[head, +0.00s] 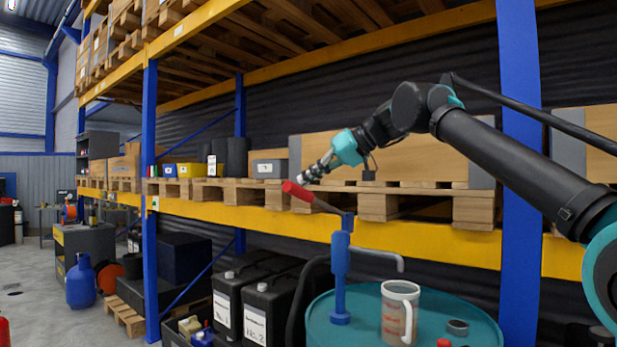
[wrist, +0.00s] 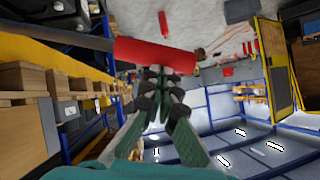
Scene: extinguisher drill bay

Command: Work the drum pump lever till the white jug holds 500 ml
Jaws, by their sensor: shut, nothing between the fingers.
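The drum pump (head: 340,275) stands upright on a teal drum (head: 460,305). Its lever slopes up to the left and ends in a red grip (head: 298,191). In the wrist view the red grip (wrist: 150,54) lies across the fingertips. My gripper (head: 308,177) is shut and empty, just above the red grip; I cannot tell whether it touches. It also shows shut in the wrist view (wrist: 160,76). The white jug (head: 391,318) stands on the drum below the pump's grey spout (head: 385,260). The jug has reddish markings; its liquid level is unclear.
A blue rack upright (head: 521,150) and a yellow beam (head: 420,237) with loaded pallets stand behind the drum. Black canisters (head: 260,318) are left of it. A small dark cap (head: 458,327) and a red cap (head: 444,343) are on the drum top.

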